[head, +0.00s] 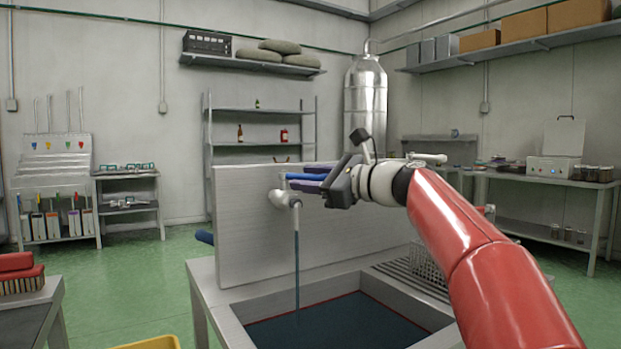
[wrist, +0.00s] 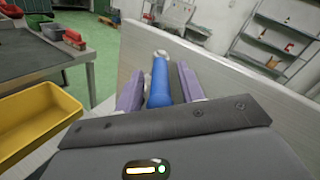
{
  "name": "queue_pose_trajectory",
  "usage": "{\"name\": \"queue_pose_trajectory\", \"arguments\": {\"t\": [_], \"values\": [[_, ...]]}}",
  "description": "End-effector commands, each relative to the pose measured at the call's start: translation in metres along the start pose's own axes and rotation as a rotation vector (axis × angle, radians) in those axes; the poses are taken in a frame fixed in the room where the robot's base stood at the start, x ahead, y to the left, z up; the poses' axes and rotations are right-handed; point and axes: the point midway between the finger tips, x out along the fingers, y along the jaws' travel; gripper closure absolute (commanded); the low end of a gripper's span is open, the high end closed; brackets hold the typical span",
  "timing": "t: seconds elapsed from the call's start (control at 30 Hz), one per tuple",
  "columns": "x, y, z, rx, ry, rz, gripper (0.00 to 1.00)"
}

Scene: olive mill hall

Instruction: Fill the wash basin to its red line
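The wash basin (head: 240,331) is in the lower middle of the head view, with dark water (head: 335,325) in it. A thin red line (head: 300,307) runs along its inner wall, close above the water; the near side is cut off. A stream (head: 297,265) falls from the tap (head: 285,197) into the basin. My gripper (head: 304,180) is at the tap's blue lever (head: 305,176). In the wrist view the blue lever (wrist: 159,85) lies between the two purple fingers (wrist: 161,75). Gaps show beside the lever, so the fingers look open around it.
An upright grey splash panel (head: 330,235) stands behind the basin. A wire rack (head: 428,268) is on the drainboard at right. A yellow bin (wrist: 35,120) stands beside the basin; a side table (head: 40,320) with red brushes is at left.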

Motion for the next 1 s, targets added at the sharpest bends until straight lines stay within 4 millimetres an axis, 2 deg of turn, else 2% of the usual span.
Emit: {"name": "queue_pose_trajectory", "arguments": {"t": [0.03,0.3,0.67,1.0], "values": [[0.0,0.0,0.0,0.0,0.0,0.0,0.67],[0.0,0.0,0.0,0.0,0.0,0.0,1.0],[0.0,0.001,0.001,0.0,0.004,-0.008,1.0],[0.003,0.016,0.012,0.0,0.124,-0.223,1.0]]}}
